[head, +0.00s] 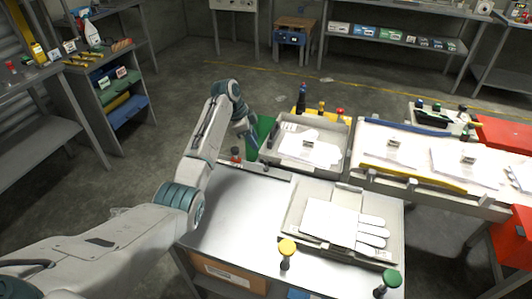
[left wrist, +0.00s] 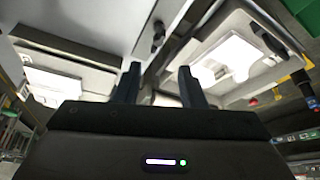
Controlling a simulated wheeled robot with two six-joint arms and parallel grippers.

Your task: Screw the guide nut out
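My left gripper (head: 250,141) is near the left side of the back tray in the head view. In the left wrist view its two dark fingers (left wrist: 160,90) stand apart with nothing visible between them. I cannot tell for sure which part is the guide nut. A small black knob-like part (left wrist: 157,34) shows beyond the fingers in the left wrist view, apart from them. My right gripper is not in view.
The back tray (head: 345,135) holds white sheets. The front tray (head: 290,225) holds a white glove shape (head: 335,222). Yellow-topped (head: 287,248) and green-topped (head: 391,279) knobs stand at the front edge. The metal tabletop (head: 235,215) is bare at left. A long tray (head: 480,205) runs right.

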